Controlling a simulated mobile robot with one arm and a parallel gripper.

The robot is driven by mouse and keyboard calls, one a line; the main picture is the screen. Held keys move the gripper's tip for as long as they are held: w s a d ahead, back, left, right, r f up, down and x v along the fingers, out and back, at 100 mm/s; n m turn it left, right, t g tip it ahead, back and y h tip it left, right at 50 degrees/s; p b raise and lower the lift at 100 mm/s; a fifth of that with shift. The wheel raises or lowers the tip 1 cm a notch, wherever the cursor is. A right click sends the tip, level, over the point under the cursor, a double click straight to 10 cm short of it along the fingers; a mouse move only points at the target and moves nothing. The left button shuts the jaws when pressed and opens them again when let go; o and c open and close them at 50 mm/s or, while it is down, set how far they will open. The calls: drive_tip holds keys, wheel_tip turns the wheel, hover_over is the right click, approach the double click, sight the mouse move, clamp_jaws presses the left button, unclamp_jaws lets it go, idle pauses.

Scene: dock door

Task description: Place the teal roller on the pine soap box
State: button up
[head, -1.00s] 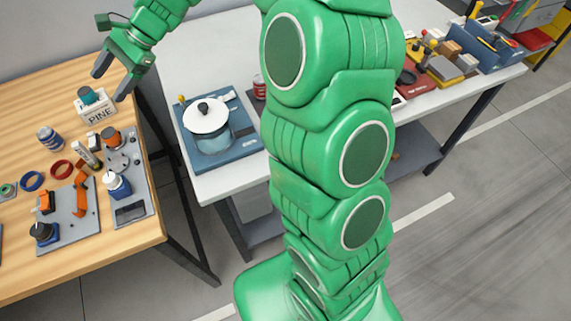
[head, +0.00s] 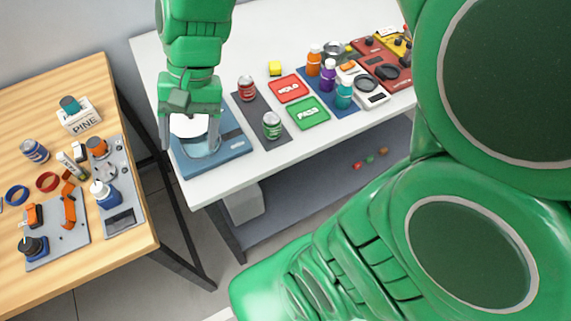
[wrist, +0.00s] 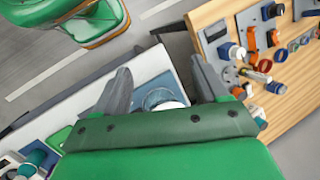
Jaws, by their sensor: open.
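The teal roller (head: 70,104) sits at the top of the pine soap box (head: 82,120), a white box lettered PINE, at the back right of the wooden table. Whether it rests on the rim or partly inside is hard to tell. My gripper (head: 189,138) is open and apart from both, to their right, in front of the lidded pot in the head view. In the wrist view the open fingers (wrist: 160,68) have nothing held between them; the pot shows beyond.
The pot (head: 200,146) stands on a blue board (head: 228,150) on the white table. Cans, red and green pads and bottles lie to its right. The wooden table (head: 60,80) holds a can, rings, tools and grey plates. A gap separates the tables.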

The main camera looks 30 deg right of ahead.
drive_tip(key=s+d+f+n+h, duration=0.1)
drive_tip(key=s+d+h, duration=0.3)
drive_tip(key=s+d, duration=0.8)
drive_tip(key=shift+s+f+n, duration=0.4)
drive_tip(key=shift+s+n, duration=0.3)
drive_tip(key=shift+n, duration=0.2)
